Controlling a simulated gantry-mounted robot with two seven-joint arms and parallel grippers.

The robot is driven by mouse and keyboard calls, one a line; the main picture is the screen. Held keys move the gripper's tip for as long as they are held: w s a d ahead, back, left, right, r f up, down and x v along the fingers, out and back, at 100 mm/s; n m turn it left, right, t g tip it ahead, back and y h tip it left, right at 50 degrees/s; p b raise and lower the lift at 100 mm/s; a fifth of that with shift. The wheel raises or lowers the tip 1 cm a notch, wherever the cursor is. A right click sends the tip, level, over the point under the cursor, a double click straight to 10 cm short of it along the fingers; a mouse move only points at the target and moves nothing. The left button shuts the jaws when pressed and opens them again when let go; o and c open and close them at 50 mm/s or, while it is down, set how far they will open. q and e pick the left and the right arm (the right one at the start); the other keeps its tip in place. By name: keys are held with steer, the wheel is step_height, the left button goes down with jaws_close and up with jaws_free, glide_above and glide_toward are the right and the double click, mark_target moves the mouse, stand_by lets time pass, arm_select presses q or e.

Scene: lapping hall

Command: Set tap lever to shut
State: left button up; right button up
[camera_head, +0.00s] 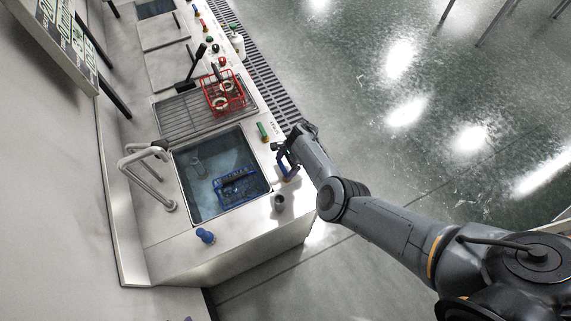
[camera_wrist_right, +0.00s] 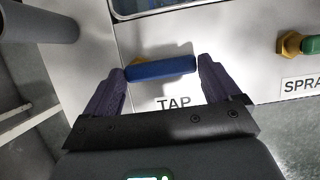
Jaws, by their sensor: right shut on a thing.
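The tap lever (camera_wrist_right: 162,69) is a blue handle with a brass fitting at its left end, in the right wrist view. It lies nearly level across the picture, above the "TAP" label on the steel panel and roughly along the sink's rim. My right gripper (camera_wrist_right: 163,82) has one dark finger at each end of the blue handle and is shut on it. In the head view, my right gripper (camera_head: 286,160) is at the counter's front edge beside the sink, where it partly hides the lever. My left gripper is not in view.
The sink (camera_head: 222,177) holds a blue basket (camera_head: 236,187) in water. A bent pipe spout (camera_head: 146,172) stands behind it. A green spray lever (camera_head: 262,131) is close by along the edge. A red basket (camera_head: 224,94) stands on the drainboard. The floor in front is clear.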

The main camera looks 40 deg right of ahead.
steer(key=shift+d, duration=0.1)
steer(key=o, duration=1.2)
steer(key=shift+d+r+p, duration=0.15)
steer(key=shift+r+p, duration=0.15)
steer(key=shift+r, duration=0.25)
steer(key=p+v, duration=0.3)
steer(key=v, duration=0.6)
steer(key=shift+s+d+r, duration=0.15)
steer(key=shift+r, duration=0.15)
steer(key=shift+f, duration=0.1)
